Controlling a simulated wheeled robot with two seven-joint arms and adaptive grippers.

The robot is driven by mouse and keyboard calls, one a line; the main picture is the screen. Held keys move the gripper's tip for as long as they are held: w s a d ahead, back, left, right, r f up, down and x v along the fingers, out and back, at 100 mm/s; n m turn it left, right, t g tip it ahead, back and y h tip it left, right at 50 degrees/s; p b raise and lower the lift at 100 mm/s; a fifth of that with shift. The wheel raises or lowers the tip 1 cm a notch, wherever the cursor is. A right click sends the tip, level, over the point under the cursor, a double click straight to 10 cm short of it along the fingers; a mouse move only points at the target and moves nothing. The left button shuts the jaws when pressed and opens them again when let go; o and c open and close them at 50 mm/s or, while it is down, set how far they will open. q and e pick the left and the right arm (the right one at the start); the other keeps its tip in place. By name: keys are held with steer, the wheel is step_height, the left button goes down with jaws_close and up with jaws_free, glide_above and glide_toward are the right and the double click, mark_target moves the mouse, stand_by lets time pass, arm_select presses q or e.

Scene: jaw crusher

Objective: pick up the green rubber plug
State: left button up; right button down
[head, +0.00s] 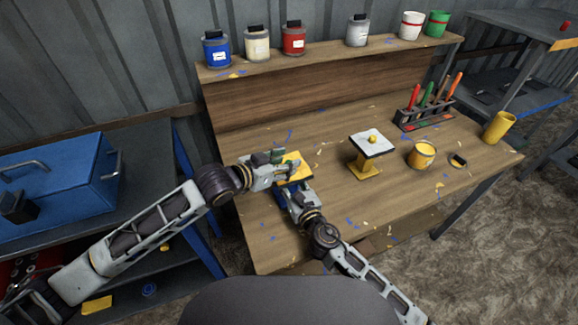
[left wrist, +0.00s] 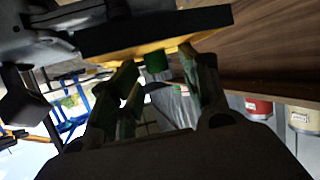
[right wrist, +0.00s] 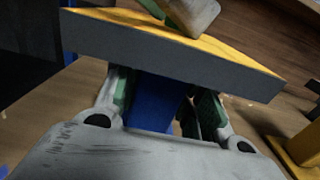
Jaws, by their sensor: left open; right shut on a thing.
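The green rubber plug (left wrist: 156,62) sits on the yellow face of a thick dark slab (right wrist: 180,52), seen in the left wrist view. My left gripper (head: 284,172) is open at this slab, its green-padded fingers on either side of the plug with visible gaps. I cannot pick out the plug for sure in the head view. The slab tops a stand with a blue column (right wrist: 155,103). My right gripper (right wrist: 162,88) is shut on that column below the slab. The left gripper's fingers partly show above the slab in the right wrist view.
A second stand (head: 365,165) with a white top and yellow knob stands on the workbench (head: 330,205) to the right. Beyond it are a yellow paint can (head: 421,154), a tool rack (head: 425,118) and a yellow cup (head: 498,127). Jars line the back shelf. Scraps litter the bench.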

arm_select(q)
steer(key=shift+s+a+f, duration=0.15)
steer(key=shift+s+f, duration=0.05)
steer(key=shift+f, duration=0.5)
steer(key=shift+s+a+r, duration=0.3)
steer(key=shift+s+a, duration=0.1)
steer(key=shift+a, duration=0.1)
steer(key=v, duration=1)
steer(key=shift+s+d+r, duration=0.3)
steer(key=shift+r, duration=0.1)
steer(key=shift+r, duration=0.1)
